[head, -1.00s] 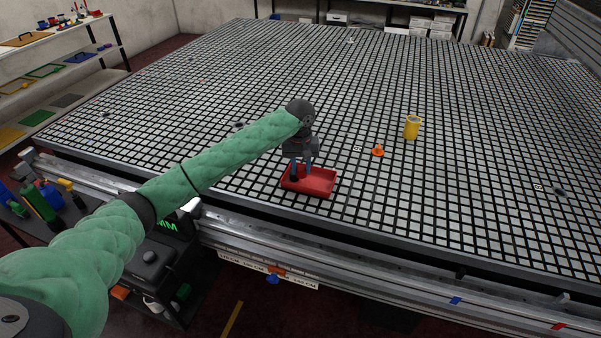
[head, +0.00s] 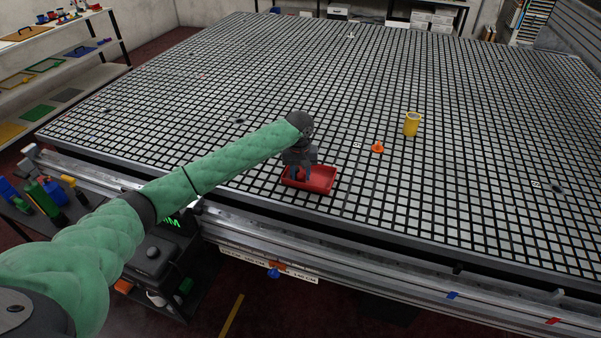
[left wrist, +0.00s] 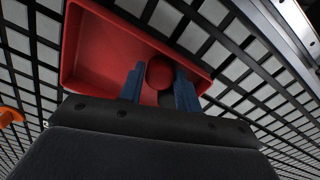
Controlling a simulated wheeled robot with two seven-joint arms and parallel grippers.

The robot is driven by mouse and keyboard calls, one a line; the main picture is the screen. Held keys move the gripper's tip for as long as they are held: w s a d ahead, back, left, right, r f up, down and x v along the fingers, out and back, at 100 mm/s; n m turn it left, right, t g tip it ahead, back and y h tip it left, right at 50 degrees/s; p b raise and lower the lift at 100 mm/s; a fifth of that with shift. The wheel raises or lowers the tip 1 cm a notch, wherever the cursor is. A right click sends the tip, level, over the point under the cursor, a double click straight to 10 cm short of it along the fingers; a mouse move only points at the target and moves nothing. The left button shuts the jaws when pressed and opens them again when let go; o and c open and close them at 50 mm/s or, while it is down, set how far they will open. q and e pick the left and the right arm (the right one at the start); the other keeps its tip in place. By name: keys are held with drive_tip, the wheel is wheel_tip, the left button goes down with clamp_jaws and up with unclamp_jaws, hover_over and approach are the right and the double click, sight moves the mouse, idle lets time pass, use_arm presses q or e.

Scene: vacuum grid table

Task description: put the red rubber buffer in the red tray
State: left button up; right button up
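The red tray (head: 322,183) lies on the grid table near its front edge. In the left wrist view the tray (left wrist: 90,45) fills the upper part. The red rubber buffer (left wrist: 160,73) shows there as a round red top between the two blue fingers, with a dark part below it. My left gripper (left wrist: 159,88) is shut on the buffer, fingers touching both sides, inside the tray's outline. In the head view my left gripper (head: 300,175) points down into the tray's left part and hides the buffer. Whether the buffer touches the tray floor I cannot tell. My right gripper is not in view.
An orange cone (head: 378,147) and a yellow cup (head: 411,124) stand on the table to the right of the tray. A small dark item (head: 557,188) lies far right. The grid around the tray is mostly clear. The metal front rail (head: 400,243) runs below it.

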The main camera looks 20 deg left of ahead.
sight(300, 175)
use_arm(q)
drive_tip(key=shift+o, duration=1.3)
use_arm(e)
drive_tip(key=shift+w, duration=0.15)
use_arm(q)
drive_tip(key=shift+r, duration=0.3)
wheel_tip(300, 175, up, 12)
drive_tip(key=b, duration=0.4)
drive_tip(key=shift+f, duration=0.2)
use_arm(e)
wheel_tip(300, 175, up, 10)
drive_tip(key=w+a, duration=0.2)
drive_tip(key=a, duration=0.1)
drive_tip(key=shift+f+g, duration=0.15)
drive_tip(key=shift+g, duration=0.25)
use_arm(q)
drive_tip(key=shift+a, duration=0.1)
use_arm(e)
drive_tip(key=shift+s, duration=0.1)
